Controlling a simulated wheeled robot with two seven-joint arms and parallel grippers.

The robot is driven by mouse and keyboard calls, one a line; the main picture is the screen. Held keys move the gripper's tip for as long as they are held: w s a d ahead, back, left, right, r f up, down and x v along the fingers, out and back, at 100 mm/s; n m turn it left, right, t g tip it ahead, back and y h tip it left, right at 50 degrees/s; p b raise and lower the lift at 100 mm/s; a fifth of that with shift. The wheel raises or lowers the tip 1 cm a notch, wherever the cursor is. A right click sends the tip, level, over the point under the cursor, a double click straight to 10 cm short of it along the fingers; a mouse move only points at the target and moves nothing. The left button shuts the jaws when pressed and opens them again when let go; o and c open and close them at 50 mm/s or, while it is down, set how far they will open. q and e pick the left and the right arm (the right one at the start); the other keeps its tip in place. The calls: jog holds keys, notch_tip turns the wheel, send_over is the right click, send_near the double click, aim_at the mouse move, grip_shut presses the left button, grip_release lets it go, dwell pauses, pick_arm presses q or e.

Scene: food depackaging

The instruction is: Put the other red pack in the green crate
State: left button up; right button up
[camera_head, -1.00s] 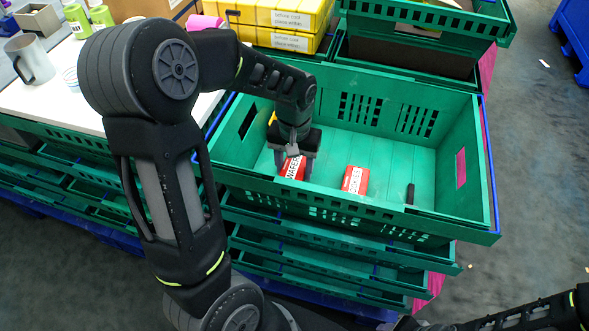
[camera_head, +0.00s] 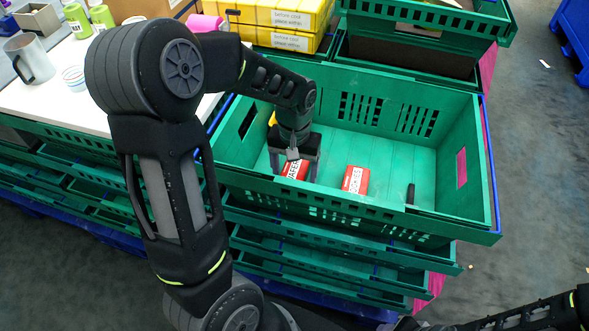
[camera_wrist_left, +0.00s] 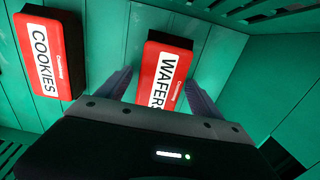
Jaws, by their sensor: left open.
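The red wafers pack (camera_head: 296,170) lies in the left part of the large green crate (camera_head: 420,230), partly hidden by my gripper. My left gripper (camera_head: 294,166) is inside the crate with its jaws spread apart. In the left wrist view, the wafers pack (camera_wrist_left: 170,72) shows between and beyond the open fingers (camera_wrist_left: 158,80); I see no clear contact. A second red pack, marked cookies (camera_head: 355,180), lies apart on the crate floor. It also shows left of the wafers pack in the wrist view (camera_wrist_left: 50,55). My right gripper is out of view.
A small dark object (camera_head: 410,194) stands near the crate's front right. A yellow item (camera_head: 272,118) shows behind my left gripper. Yellow boxes (camera_head: 285,15) and another green crate (camera_head: 425,25) stand behind. A white table (camera_head: 60,100) with a mug (camera_head: 30,58) is at left.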

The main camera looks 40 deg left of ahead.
aim_at(295, 170)
pick_arm(q)
notch_tip(295, 170, up, 12)
jog(key=p, duration=0.1)
jog(key=shift+r, duration=0.15)
dwell(0.3)
dwell(0.5)
